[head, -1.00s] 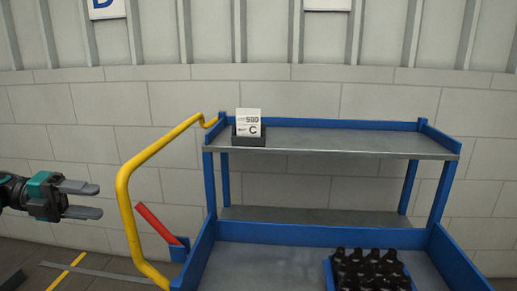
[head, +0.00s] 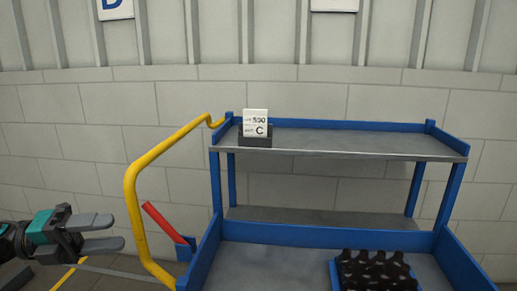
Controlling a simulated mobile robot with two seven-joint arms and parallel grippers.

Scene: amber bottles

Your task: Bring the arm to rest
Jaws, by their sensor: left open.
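My left gripper (head: 112,232) comes in from the left edge in the head view, with grey fingers and a teal-and-black body. Its fingers are open with nothing between them. It is in the air left of the yellow handle (head: 134,212) of the blue cart, apart from it in the picture. My right gripper is not in view. Several dark amber bottles (head: 375,268) stand close together in a blue crate (head: 334,276) on the cart's lower deck. The bottom of the crate is cut off by the frame.
A red lever (head: 164,222) sticks up beside the handle. A pale block wall (head: 300,95) stands behind. The lower deck (head: 265,268) is clear left of the crate.

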